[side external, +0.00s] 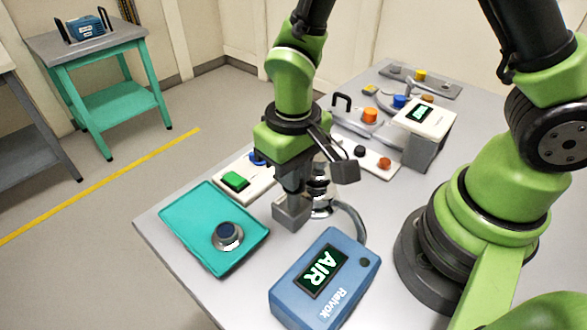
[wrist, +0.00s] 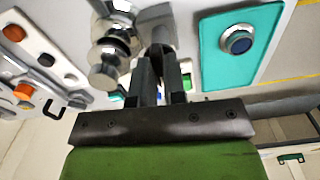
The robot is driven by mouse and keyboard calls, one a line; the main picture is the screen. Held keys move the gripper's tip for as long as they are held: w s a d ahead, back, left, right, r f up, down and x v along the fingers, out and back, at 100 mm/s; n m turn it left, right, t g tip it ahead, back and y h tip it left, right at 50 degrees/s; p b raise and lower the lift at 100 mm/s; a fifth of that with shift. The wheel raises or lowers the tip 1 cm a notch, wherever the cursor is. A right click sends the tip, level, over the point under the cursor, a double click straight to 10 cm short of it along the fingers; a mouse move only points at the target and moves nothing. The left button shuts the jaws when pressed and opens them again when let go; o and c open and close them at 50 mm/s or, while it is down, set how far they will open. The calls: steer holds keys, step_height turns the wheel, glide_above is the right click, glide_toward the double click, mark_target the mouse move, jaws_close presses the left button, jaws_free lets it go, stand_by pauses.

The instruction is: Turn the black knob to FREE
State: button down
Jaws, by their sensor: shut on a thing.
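My gripper (side external: 291,192) points down at a grey block (side external: 291,213) near the middle of the table. In the wrist view its two fingers (wrist: 158,52) are close together on a small dark part, which appears to be the black knob. The fingers hide most of it, and I cannot read any FREE mark or tell which way the knob points. A shiny metal fitting (side external: 321,200) stands right beside the block; it also shows in the wrist view (wrist: 108,60).
A blue box (side external: 350,290) reading AIR stands in front, with a grey hose behind it. A teal plate (side external: 200,238) with a dark blue round button (side external: 228,235) lies left. A white panel with a green button (side external: 235,181) and another with black and orange knobs (side external: 384,163) lie behind.

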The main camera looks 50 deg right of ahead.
steer(key=c, duration=1.2)
jaws_free()
steer(key=shift+r, duration=0.1)
step_height(320, 180, up, 10)
steer(key=shift+f, duration=0.1)
steer(key=s+d+r+m+t, duration=0.1)
steer(key=s+d+r+t, duration=0.1)
steer(key=s+r, duration=0.1)
steer(key=s+d+r+m+t+y, duration=0.1)
steer(key=s+d+r+t, duration=0.1)
steer(key=s+r, duration=0.1)
steer(key=s+d+r+m+t+y, duration=0.1)
steer(key=s+d+r+t, duration=0.2)
steer(key=s+r, duration=0.1)
steer(key=shift+s+d+r, duration=0.1)
steer(key=shift+r, duration=0.6)
